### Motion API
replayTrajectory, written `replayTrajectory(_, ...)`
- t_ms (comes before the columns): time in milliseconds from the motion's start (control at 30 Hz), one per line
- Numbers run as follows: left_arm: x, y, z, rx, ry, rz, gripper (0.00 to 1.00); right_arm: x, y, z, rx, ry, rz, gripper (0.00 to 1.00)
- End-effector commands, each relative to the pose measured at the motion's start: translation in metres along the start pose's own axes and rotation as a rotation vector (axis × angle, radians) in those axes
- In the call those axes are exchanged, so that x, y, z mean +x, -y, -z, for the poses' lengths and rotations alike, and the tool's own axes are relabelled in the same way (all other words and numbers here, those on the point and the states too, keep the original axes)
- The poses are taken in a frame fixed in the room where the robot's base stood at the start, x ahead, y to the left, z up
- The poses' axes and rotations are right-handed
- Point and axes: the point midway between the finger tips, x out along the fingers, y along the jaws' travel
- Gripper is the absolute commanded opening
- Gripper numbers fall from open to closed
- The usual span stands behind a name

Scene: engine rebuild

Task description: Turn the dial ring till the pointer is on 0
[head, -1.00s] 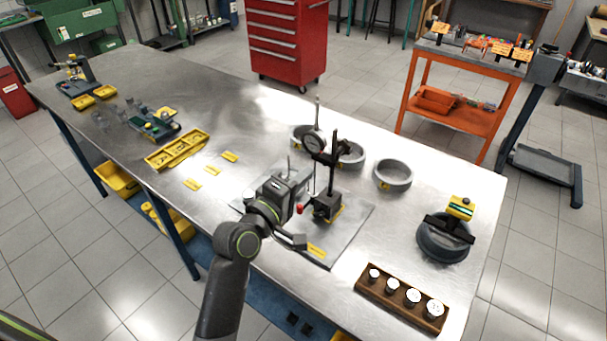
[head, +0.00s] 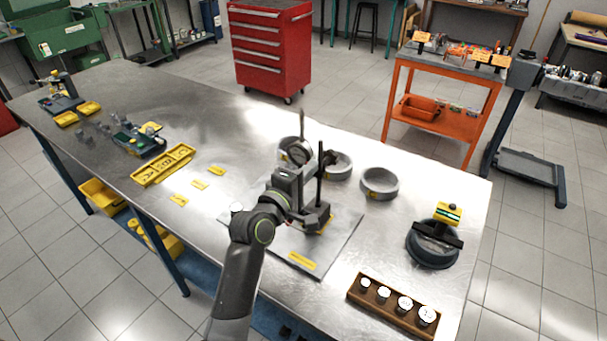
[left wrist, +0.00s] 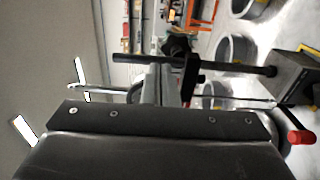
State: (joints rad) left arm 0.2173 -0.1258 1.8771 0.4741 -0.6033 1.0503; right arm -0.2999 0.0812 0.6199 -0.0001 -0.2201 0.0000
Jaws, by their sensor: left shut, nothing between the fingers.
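The dial gauge (head: 299,153) is a round dark gauge clamped on a black upright post (head: 320,176). In the head view it sits just above my left gripper (head: 292,168), which is shut and empty, close to or touching the dial's lower edge; I cannot tell which. The face is too small and partly hidden, so the pointer and the 0 cannot be read. In the left wrist view the post (left wrist: 232,67) runs sideways, with its clamp (left wrist: 190,76) ahead of my left gripper (left wrist: 158,84). My right gripper is not in view.
The stand's base (head: 316,219) rests on a grey plate (head: 340,245). Grey rings (head: 380,184) stand behind and to the right. A wooden block with several round pieces (head: 355,288) lies at the front right. Yellow trays (head: 163,166) are to the left.

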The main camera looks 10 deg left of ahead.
Motion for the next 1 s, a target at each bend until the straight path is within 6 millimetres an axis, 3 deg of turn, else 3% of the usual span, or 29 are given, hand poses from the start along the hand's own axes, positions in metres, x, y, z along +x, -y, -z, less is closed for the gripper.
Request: replayTrajectory(1000, 0.0009, -0.0016, 0.0070, 0.001, 0.000, 0.000, 0.00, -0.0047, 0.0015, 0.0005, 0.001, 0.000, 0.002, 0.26)
